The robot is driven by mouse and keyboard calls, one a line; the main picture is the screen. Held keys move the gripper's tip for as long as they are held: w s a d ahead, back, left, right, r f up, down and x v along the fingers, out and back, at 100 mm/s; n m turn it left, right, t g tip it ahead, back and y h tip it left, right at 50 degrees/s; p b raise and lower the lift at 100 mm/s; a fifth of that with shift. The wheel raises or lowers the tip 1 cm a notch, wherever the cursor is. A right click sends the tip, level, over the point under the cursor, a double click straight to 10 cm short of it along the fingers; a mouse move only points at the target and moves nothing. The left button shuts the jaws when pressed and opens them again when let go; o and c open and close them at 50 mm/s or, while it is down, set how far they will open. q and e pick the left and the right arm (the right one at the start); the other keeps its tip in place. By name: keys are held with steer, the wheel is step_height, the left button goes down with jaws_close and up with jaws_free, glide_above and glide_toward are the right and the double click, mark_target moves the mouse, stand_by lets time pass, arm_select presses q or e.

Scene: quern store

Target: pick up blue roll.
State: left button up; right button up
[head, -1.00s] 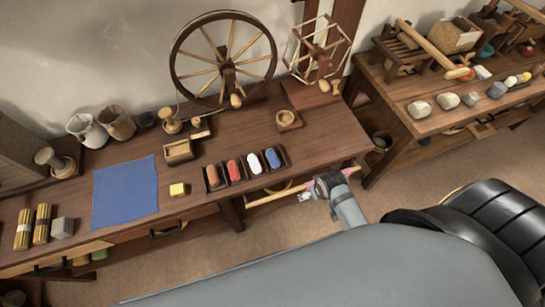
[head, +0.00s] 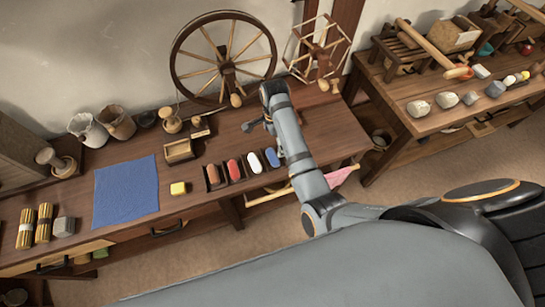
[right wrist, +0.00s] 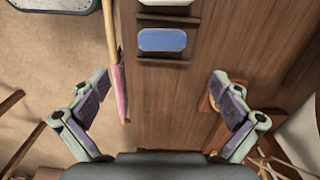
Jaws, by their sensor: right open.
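The blue roll (head: 272,157) lies in a small dark wooden holder near the front edge of the bench, at the right end of a row. In the head view it is just left of my right forearm. It also shows in the right wrist view (right wrist: 162,40), at the upper middle, beyond the fingertips. My right gripper (head: 256,125) is over the bench behind the row, partly hidden by its own arm. In the right wrist view its fingers (right wrist: 158,95) are wide apart with nothing between them. My left gripper is not in view.
White (head: 254,162), red (head: 234,169) and brown (head: 213,176) rolls lie left of the blue one. A yellow block (head: 178,188) and blue cloth (head: 126,192) are further left. A spinning wheel (head: 224,60) stands behind. A pole (right wrist: 110,40) runs along the bench's front edge.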

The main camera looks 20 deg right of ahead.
glide_above(273, 155)
steer(key=f, duration=0.5)
steer(key=shift+s+d, duration=0.2)
steer(key=f, duration=0.5)
steer(key=shift+w+a+f, duration=0.2)
steer(key=shift+a+f, duration=0.05)
steer(key=c, duration=0.9)
